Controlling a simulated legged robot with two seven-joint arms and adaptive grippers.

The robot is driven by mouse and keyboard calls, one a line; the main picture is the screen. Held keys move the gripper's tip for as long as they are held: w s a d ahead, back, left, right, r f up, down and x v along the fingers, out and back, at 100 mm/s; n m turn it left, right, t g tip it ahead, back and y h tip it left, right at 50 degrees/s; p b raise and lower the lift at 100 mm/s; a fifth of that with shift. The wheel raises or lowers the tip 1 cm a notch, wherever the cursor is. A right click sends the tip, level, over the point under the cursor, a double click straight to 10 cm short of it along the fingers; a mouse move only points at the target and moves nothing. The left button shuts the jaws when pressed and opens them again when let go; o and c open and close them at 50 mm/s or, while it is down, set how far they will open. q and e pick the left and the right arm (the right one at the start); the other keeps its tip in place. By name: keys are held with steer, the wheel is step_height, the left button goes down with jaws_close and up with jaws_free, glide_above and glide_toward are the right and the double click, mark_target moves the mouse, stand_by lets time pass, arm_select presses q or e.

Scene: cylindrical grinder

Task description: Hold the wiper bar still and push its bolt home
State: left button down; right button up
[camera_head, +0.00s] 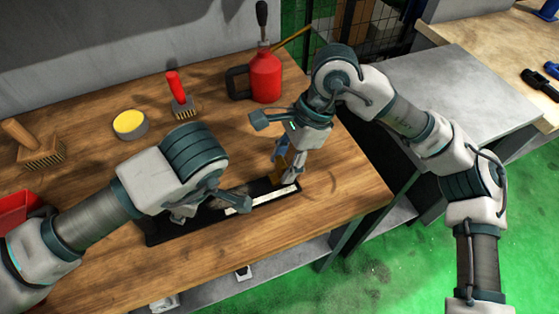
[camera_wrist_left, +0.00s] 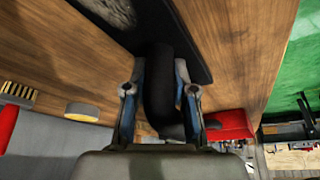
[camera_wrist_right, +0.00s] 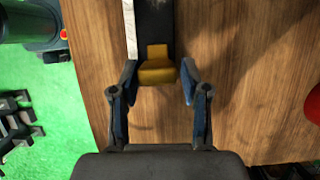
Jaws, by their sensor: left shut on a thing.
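The wiper bar (camera_head: 263,199) is a long black bar with a white strip, lying on the wooden bench. My left gripper (camera_wrist_left: 161,75) is shut on its black handle (camera_wrist_left: 160,95), with a finger on each side.
A red oil can (camera_head: 265,76), a red-handled brush (camera_head: 181,98), a yellow-topped tin (camera_head: 130,124) and a wooden brush (camera_head: 36,150) stand at the back. A red bin (camera_head: 17,206) is at left. The bench's right corner is clear.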

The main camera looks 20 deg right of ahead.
arm_select(q)
steer(key=shift+f, duration=0.2)
arm_select(e)
steer(key=shift+o, duration=0.3)
steer(key=shift+s+a, duration=0.1)
steer(key=shift+r, duration=0.1)
steer(key=shift+r, duration=0.25)
steer(key=v, duration=1.1)
steer(key=shift+d, duration=0.3)
arm_select(q)
steer(key=c, duration=0.9)
jaws_free()
steer(key=shift+w, duration=0.1)
steer(key=shift+o, duration=0.2)
steer(key=shift+r, duration=0.15)
